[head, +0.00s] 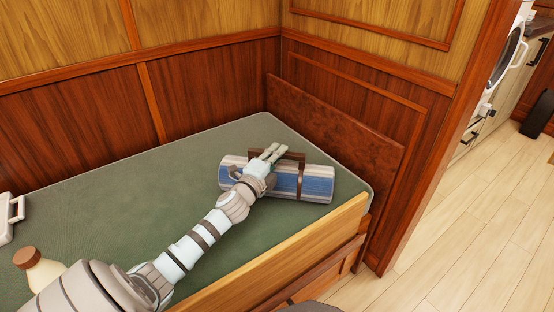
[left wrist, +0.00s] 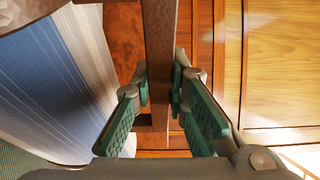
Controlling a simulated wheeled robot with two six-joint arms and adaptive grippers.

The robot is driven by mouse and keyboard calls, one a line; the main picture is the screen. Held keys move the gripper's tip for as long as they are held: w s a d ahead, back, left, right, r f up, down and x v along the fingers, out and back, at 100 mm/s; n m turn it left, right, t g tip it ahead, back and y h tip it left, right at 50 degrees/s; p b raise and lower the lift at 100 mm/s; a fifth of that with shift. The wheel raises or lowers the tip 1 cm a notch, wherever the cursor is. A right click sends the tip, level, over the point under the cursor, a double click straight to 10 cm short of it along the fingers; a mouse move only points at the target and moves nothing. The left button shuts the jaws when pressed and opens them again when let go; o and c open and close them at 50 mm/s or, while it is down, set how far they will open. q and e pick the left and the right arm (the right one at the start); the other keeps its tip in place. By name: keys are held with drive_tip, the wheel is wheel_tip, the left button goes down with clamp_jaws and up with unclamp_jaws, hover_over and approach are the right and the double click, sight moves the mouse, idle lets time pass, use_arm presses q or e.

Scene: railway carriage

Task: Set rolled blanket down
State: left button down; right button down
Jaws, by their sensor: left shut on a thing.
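The rolled blanket (head: 318,184) is a blue, white and grey striped roll with brown straps and a brown carrying handle (head: 291,156). It lies level at the right end of the green bunk mattress (head: 130,180); I cannot tell whether it touches the mattress or is just above it. My left gripper (head: 272,153) is shut on the handle. In the left wrist view the green-padded fingers (left wrist: 160,85) close on the brown handle bar, with the striped roll (left wrist: 55,75) at the left. The arm hides part of the roll. My right gripper is not in view.
A brown end board (head: 335,125) and wood-panelled walls close off the bunk's far side. A wooden rail (head: 300,250) runs along its front edge. A cream bottle with a brown cap (head: 38,268) and a white case (head: 10,215) are at the left. The middle mattress is clear.

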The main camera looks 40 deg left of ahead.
use_arm(q)
drive_tip(key=shift+r, duration=0.1)
drive_tip(key=c, duration=1.9)
unclamp_jaws()
drive_tip(key=shift+c, duration=0.2)
drive_tip(key=o, duration=0.4)
drive_tip(key=shift+c, duration=0.2)
drive_tip(key=shift+s, duration=0.1)
drive_tip(key=s+d, duration=0.2)
drive_tip(key=s, duration=0.9)
drive_tip(key=shift+s+d, duration=0.2)
drive_tip(key=shift+s, duration=0.15)
